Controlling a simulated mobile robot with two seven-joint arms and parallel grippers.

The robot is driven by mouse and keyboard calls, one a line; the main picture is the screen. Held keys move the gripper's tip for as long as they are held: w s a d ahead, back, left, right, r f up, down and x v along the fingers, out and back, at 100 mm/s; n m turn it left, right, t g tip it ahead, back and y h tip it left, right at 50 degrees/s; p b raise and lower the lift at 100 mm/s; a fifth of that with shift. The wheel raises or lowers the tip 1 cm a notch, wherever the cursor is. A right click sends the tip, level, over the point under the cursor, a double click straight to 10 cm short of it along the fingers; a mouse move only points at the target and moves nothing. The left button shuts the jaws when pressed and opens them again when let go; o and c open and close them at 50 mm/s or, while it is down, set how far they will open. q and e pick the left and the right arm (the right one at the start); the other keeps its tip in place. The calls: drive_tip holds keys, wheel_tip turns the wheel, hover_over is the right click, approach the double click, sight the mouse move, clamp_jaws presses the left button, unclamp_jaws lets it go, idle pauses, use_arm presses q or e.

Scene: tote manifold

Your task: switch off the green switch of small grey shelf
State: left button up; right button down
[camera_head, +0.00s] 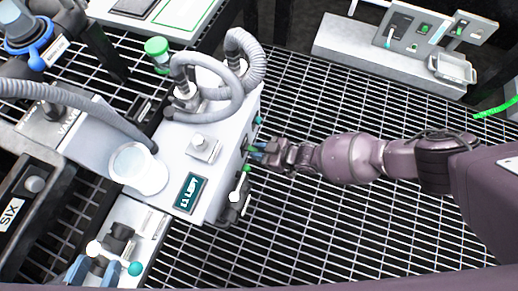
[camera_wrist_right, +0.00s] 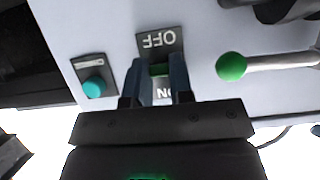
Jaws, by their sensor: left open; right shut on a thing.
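The green switch (camera_wrist_right: 158,70) sits on the side face of a light grey box (camera_head: 222,140), between an OFF plate and an ON label that read upside down in the right wrist view. My right gripper (camera_wrist_right: 158,75) has its two dark blue fingers shut around the switch, partly hiding it and the ON label. In the head view my right gripper (camera_head: 258,153) meets that side face from the right, and the switch is hard to make out.
A teal button (camera_wrist_right: 94,87) and a lever with a green ball (camera_wrist_right: 231,66) flank the switch. Grey hoses (camera_head: 215,80) and a display (camera_head: 190,192) are on the box top. A grey bench (camera_head: 375,65) with switch panels stands at upper right. Open grating floor lies between.

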drive_tip(key=shift+f+t+y, duration=0.3)
drive_tip(key=shift+t+y, duration=0.1)
drive_tip(key=shift+y, duration=0.3)
drive_tip(key=c, duration=1)
unclamp_jaws()
